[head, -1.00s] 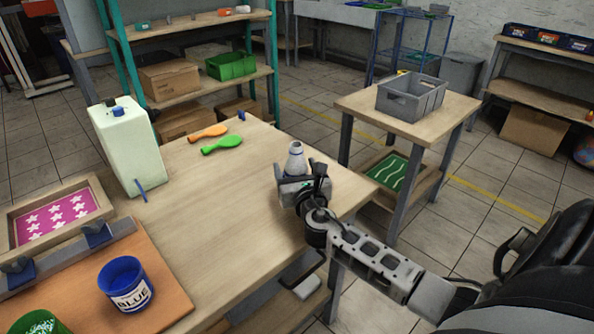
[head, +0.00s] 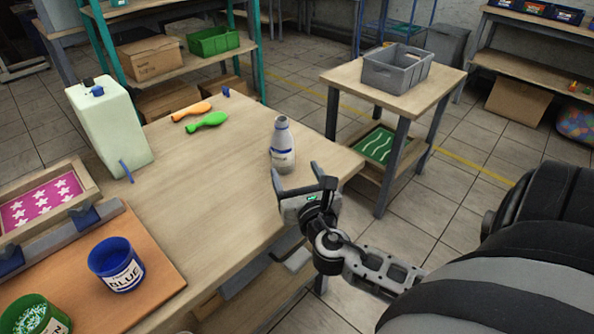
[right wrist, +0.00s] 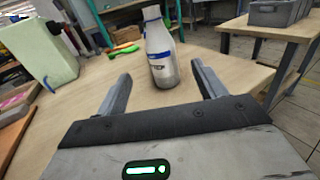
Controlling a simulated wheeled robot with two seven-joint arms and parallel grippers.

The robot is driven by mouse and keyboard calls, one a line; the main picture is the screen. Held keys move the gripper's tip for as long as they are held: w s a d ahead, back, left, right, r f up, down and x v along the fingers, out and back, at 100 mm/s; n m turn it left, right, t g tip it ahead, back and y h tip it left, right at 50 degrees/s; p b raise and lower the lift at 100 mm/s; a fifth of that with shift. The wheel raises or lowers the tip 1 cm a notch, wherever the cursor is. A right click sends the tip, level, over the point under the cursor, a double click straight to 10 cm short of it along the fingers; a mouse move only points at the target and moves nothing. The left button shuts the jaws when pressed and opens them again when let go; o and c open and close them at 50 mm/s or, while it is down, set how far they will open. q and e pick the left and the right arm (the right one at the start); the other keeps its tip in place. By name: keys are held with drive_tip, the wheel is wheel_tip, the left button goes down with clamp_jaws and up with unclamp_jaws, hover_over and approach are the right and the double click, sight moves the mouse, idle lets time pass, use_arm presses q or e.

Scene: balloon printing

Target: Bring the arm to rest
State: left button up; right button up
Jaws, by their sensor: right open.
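My right gripper (head: 299,182) is open and empty at the near right edge of the wooden table (head: 215,185). Its fingers point toward a grey-white bottle with a blue band (head: 282,150), which stands upright on the table just beyond the fingertips. In the right wrist view the bottle (right wrist: 161,58) stands ahead, between the lines of the two spread fingers (right wrist: 158,85) and apart from them. My left gripper is not in view.
An orange balloon (head: 190,111) and a green balloon (head: 207,121) lie farther back. A pale green box-shaped machine (head: 108,125), a pink star screen (head: 40,203), a blue cup (head: 115,263) and a green cup (head: 35,315) are at left. A grey crate (head: 397,68) sits on a side table.

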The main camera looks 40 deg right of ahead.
idle(0.4)
drive_tip(key=shift+s+f+m+g, duration=0.15)
drive_tip(key=shift+s+m+g, duration=0.15)
drive_tip(key=shift+m, duration=0.4)
drive_tip(key=s+a+f+m+g+y, duration=0.4)
drive_tip(key=s+a+m+g, duration=0.4)
drive_tip(key=m, duration=0.6)
drive_tip(key=s+a+f+m+g+y, duration=0.35)
drive_tip(key=s+a+m, duration=0.25)
drive_tip(key=s+m, duration=0.6)
drive_tip(key=w+a+f+m+t+y, duration=0.1)
drive_tip(key=w+a+f+t+y, duration=0.2)
drive_tip(key=w+a+t, duration=0.3)
drive_tip(key=shift+w+a+f, duration=0.45)
drive_tip(key=shift+w+f, duration=0.2)
drive_tip(key=shift+f, duration=0.25)
